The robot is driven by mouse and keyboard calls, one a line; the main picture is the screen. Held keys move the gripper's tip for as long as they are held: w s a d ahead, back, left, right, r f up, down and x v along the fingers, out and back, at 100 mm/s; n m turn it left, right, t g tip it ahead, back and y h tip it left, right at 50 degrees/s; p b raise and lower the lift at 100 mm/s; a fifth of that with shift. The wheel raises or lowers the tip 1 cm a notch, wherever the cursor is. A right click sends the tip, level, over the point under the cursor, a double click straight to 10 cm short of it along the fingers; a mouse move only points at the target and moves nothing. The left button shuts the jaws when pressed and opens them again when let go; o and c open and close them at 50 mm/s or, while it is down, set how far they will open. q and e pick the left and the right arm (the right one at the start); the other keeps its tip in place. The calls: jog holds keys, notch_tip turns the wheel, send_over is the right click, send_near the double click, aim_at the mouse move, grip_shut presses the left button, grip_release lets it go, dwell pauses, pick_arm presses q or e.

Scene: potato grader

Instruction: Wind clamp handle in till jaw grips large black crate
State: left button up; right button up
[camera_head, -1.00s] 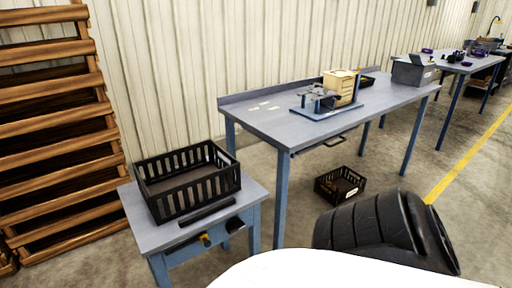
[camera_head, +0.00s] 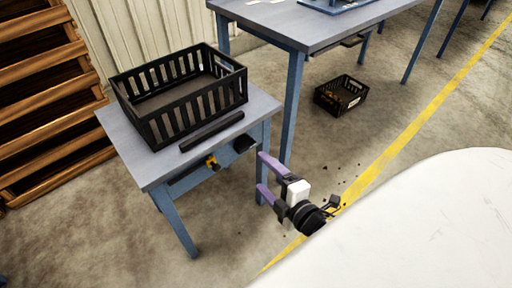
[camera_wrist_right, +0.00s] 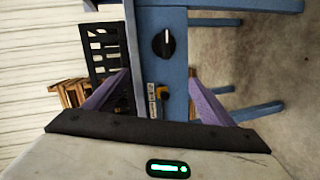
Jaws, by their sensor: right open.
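The large black crate (camera_head: 180,108) sits on the small blue-legged table (camera_head: 125,133). A black bar (camera_head: 212,131), seemingly the clamp jaw, lies along the crate's front side; a narrow strip of tabletop shows between them. On the table's front is a black knob-like handle (camera_head: 243,145), which faces the right wrist view (camera_wrist_right: 164,42) with a white mark. A yellow-and-black part (camera_head: 212,162) is left of it. My right gripper (camera_head: 263,172) is open and empty, its purple fingers pointing at the table front, apart from the handle. My left gripper is not in view.
A long workbench (camera_head: 300,22) stands behind to the right, with a smaller black crate (camera_head: 341,95) on the floor under it. Wooden slatted racks (camera_head: 45,75) stand at left.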

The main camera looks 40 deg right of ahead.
aim_at(248, 147)
jog(key=w+d+f+n+t+y+b, duration=0.1)
jog(key=w+d+f+n+y+b, duration=0.2)
jog(key=n, duration=0.8)
jog(key=w+d+f+n+t+b, duration=0.25)
jog(key=n+b, duration=0.35)
jog(key=n, duration=0.5)
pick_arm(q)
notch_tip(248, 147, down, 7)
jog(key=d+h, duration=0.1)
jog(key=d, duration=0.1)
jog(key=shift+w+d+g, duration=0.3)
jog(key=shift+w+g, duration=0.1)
pick_arm(e)
jog(key=shift+g, duration=0.45)
jog(key=w, duration=0.9)
jog(key=shift+a+r, duration=0.15)
jog(key=shift+a, duration=0.1)
jog(key=shift+s, duration=0.1)
jog(key=c, duration=1.1)
